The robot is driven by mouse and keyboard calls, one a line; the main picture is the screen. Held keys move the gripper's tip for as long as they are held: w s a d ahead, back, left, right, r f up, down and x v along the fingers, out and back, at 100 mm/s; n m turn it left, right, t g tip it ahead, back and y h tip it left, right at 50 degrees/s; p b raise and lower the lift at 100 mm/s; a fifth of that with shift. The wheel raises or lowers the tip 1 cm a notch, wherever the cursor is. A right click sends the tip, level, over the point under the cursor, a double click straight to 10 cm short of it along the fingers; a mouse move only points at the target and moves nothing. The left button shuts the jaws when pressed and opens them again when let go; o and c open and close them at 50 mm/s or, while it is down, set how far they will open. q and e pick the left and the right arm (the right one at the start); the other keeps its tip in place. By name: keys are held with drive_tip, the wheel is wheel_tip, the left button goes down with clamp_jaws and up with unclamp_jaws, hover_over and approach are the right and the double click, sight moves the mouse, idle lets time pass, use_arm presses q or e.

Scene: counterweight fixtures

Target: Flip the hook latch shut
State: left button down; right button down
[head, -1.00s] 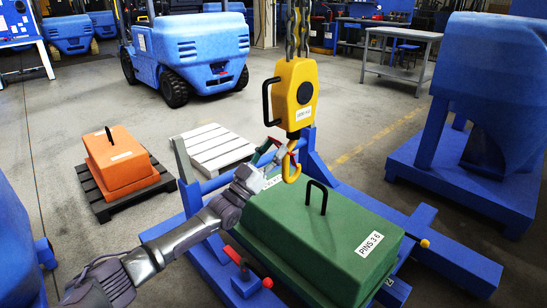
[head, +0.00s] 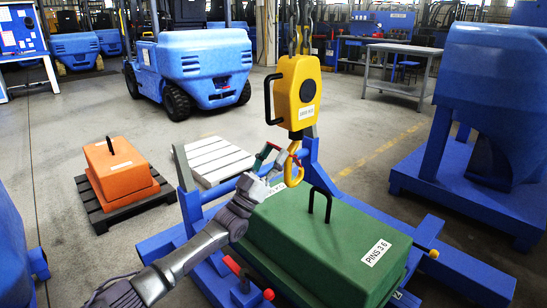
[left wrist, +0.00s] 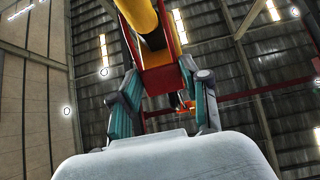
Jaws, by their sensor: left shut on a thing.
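The yellow hook (head: 293,177) hangs below a yellow hook block (head: 298,92) with a black side handle. My left gripper (head: 273,160) reaches it from the left at the hook's throat. In the left wrist view, my left gripper (left wrist: 160,72) has its teal-padded fingers on either side of a red latch (left wrist: 162,82), shut on it, with the yellow hook (left wrist: 143,22) just above. In the head view the latch is small and largely hidden by the fingers, so its exact angle is unclear. My right gripper is not in view.
A green counterweight (head: 320,245) with a black handle sits under the hook in a blue frame (head: 420,235). An orange weight (head: 121,168) rests on a dark pallet at left. A white pallet (head: 215,160) and a blue forklift (head: 200,65) stand behind.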

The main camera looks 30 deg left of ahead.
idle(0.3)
use_arm(q)
drive_tip(key=c, duration=0.6)
unclamp_jaws()
drive_tip(key=shift+o, duration=0.2)
drive_tip(key=shift+f, duration=0.1)
drive_tip(key=v, duration=1.2)
